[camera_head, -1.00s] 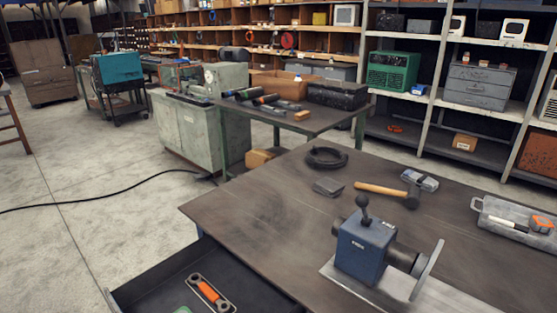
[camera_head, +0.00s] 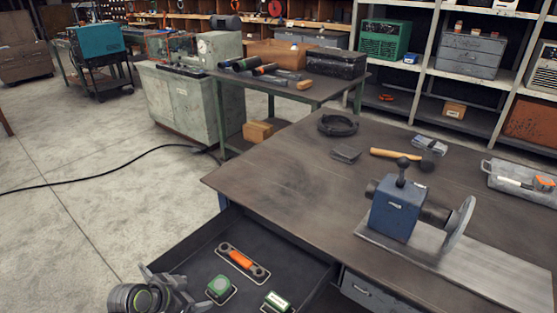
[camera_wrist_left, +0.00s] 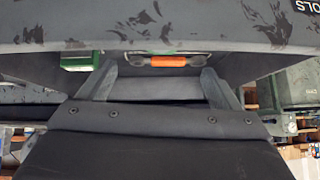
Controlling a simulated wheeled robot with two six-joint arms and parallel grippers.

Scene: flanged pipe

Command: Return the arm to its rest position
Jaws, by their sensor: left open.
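My left gripper (camera_head: 178,287) shows at the bottom left of the head view, at the left end of the open drawer (camera_head: 300,262). In the left wrist view its two fingers (camera_wrist_left: 161,85) stand wide apart with nothing between them. A blue clamp block (camera_head: 397,208) with a black knob on top stands on a metal plate (camera_head: 495,272) on the workbench. A dark pipe with a round grey flange (camera_head: 458,230) runs through the block. My right gripper is in neither view.
On the bench (camera_head: 290,180) lie a cable coil (camera_head: 338,125), a hammer (camera_head: 398,154) and a metal tray (camera_head: 520,184).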

